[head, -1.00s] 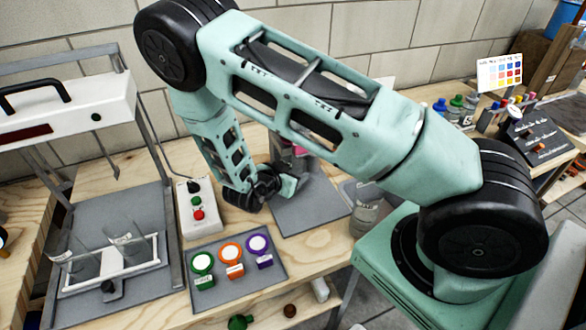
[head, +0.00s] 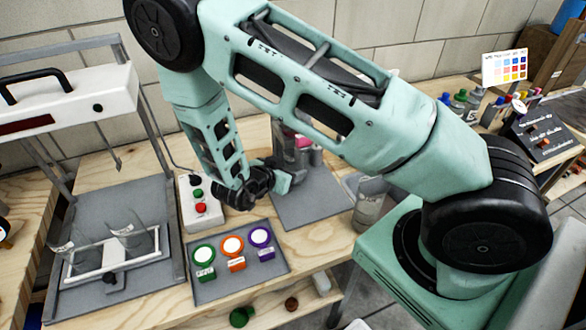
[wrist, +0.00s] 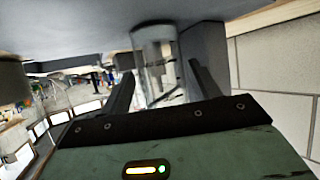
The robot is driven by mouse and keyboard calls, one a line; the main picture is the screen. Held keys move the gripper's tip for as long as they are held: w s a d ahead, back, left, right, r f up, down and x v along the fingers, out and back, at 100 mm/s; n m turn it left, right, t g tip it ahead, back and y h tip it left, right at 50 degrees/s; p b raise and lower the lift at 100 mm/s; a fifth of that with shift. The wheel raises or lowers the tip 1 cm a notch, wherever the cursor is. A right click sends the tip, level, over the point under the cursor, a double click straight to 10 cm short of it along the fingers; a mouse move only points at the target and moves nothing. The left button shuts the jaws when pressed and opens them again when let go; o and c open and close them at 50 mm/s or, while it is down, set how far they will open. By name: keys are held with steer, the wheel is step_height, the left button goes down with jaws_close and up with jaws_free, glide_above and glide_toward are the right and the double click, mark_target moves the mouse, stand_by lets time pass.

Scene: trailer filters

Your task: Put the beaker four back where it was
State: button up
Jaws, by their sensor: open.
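A clear glass beaker (wrist: 155,58) stands between and beyond the two dark fingers of my gripper (wrist: 160,72) in the wrist view. The fingers are apart, with space on both sides of the glass. In the head view my gripper (head: 284,182) is low over the grey mat (head: 312,205), beside a clear vessel (head: 291,152) with something pink near it, partly hidden by my arm. I cannot read a number four on any beaker.
A control box (head: 201,204) with green and red buttons stands left of my gripper. A tray (head: 238,284) holds green, orange and purple-ringed discs. A large clear container (head: 369,204) stands right of the mat. A white-topped press frame (head: 65,100) rises at the left.

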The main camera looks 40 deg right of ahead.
steer(key=w+a+r+n+t+y+b, duration=0.1)
steer(key=a+r+n+t+y, duration=0.25)
steer(key=a, duration=0.65)
steer(key=w+a+r+n+y, duration=0.15)
steer(key=a+r+y, duration=0.35)
steer(key=a, duration=0.5)
steer(key=s+a+r+n+g+y, duration=0.2)
steer(key=s+a+r+n+y, duration=0.35)
steer(key=s+a, duration=0.2)
steer(key=s+a+r+n+g+y, duration=0.2)
steer(key=s+r+n+g, duration=0.1)
steer(key=s+n, duration=0.4)
steer(key=s+d+r+n+g+h, duration=0.2)
steer(key=s+d+r+n+h, duration=0.1)
steer(key=s+d, duration=0.5)
steer(key=s+n, duration=0.1)
steer(key=s, duration=0.2)
